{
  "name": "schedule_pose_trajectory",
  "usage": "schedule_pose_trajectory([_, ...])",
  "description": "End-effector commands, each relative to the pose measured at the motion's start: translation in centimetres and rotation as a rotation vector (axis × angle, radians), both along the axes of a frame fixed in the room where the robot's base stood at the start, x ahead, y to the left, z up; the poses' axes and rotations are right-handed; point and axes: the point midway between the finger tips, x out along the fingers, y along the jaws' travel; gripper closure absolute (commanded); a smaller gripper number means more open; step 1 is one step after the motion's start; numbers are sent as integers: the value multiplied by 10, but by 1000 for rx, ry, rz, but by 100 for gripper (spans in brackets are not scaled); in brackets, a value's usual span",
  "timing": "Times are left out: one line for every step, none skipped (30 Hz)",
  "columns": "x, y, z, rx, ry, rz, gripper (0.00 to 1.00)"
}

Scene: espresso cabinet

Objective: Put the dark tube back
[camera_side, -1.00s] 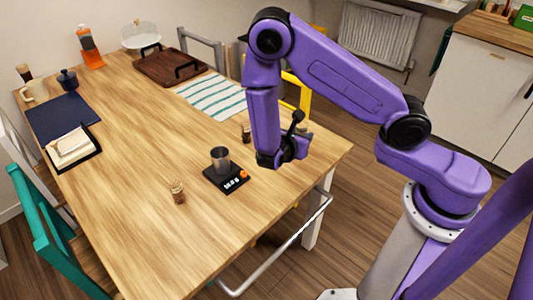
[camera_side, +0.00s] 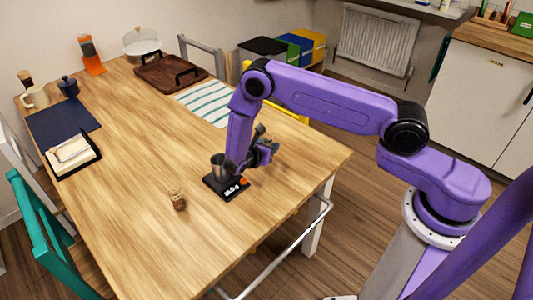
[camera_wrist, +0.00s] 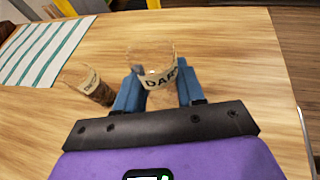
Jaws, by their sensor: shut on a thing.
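My gripper (camera_wrist: 157,75) is shut on the dark tube (camera_wrist: 158,62), a clear glass tube whose label reads "DAR" in the wrist view. The blue fingers stand on either side of it; its lower part shows see-through. A second tube (camera_wrist: 97,88) with dark contents and a label starting with "D" stands on the table just left of the gripper in the wrist view. In the side view my gripper (camera_side: 264,155) is beside the metal cup (camera_side: 217,166), which stands on the black scale (camera_side: 217,193). The held tube is hard to make out there.
A small corked jar (camera_side: 177,200) stands alone left of the scale on the wooden table (camera_side: 140,140). A striped cloth (camera_side: 204,103), a brown tray (camera_side: 168,72) and a navy mat (camera_side: 62,117) lie farther back. The table front is clear.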

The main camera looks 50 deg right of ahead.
Motion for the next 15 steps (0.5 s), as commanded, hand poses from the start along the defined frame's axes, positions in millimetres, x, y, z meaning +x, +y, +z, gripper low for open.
schedule_pose_trajectory([1, 0, -1, -1, 0, 0, 92])
schedule_pose_trajectory([2, 0, -2, 0, 0, 0, 92])
schedule_pose_trajectory([3, 0, -4, 0, -1, 0, 92])
schedule_pose_trajectory([5, 0, -6, 0, -1, 0, 92])
schedule_pose_trajectory([6, -1, -8, -1, -1, 0, 92])
schedule_pose_trajectory([6, 0, -14, -1, 0, 0, 92])
schedule_pose_trajectory([5, 0, -18, -2, 2, 0, 92])
schedule_pose_trajectory([6, 0, -22, -1, 2, 1, 92])
schedule_pose_trajectory([6, 0, -26, -1, 1, 0, 92])
schedule_pose_trajectory([5, 0, -29, -1, 2, 1, 92])
schedule_pose_trajectory([6, 0, -32, -1, 1, 0, 92])
schedule_pose_trajectory([6, 0, -34, -1, 1, 0, 92])
schedule_pose_trajectory([5, 0, -36, -1, 1, 0, 92])
schedule_pose_trajectory([6, 0, -36, -1, 0, 0, 92])
schedule_pose_trajectory([6, 0, -37, -1, -1, 1, 92])
